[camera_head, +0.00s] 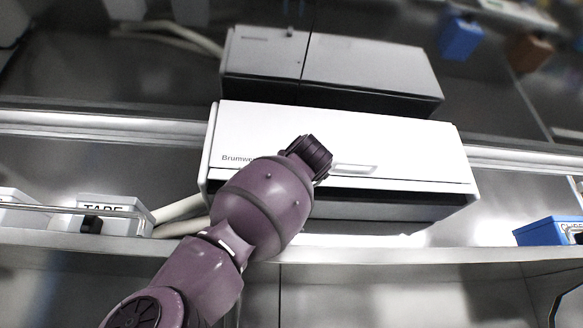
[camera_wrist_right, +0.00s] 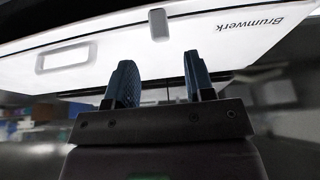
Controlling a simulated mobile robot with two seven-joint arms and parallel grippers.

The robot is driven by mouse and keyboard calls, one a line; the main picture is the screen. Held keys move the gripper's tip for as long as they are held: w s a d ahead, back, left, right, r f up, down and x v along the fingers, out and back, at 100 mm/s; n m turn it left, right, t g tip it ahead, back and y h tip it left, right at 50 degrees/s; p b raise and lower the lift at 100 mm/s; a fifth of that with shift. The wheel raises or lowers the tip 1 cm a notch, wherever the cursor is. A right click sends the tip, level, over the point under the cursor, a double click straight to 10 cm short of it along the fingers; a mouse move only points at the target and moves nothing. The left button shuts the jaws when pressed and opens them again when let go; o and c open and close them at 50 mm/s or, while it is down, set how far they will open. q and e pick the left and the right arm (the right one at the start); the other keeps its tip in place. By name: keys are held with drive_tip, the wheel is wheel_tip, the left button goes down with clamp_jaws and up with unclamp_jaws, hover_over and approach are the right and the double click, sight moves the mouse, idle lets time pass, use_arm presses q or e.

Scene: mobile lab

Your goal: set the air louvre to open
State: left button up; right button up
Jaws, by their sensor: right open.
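The white air unit (camera_head: 415,150), marked Brumwerk, sits on the back wall with a dark slot along its lower front. It also shows close up in the right wrist view (camera_wrist_right: 210,50), with its lettering upside down. A small grey tab (camera_wrist_right: 159,25) stands on its white front. My right gripper (camera_wrist_right: 160,75) is open and empty. In the right wrist view the tab lies just past the fingertips, centred between them, apart from both. In the head view my arm hides the tab and the gripper. I cannot tell the louvre's angle. My left gripper is not in view.
A grey box-like unit (camera_head: 370,65), perhaps a reflection, shows above. A bin labelled TAPE (camera_head: 115,206) stands at the left behind a rail. A blue bin (camera_head: 543,232) stands at the right. Pale pipes (camera_head: 180,210) run left of the unit.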

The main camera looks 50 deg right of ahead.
drive_tip(key=p+x, duration=0.2)
drive_tip(key=x, duration=0.4)
drive_tip(key=shift+w+d, duration=0.2)
drive_tip(key=shift+w, duration=0.05)
drive_tip(key=shift+r, duration=0.1)
clamp_jaws()
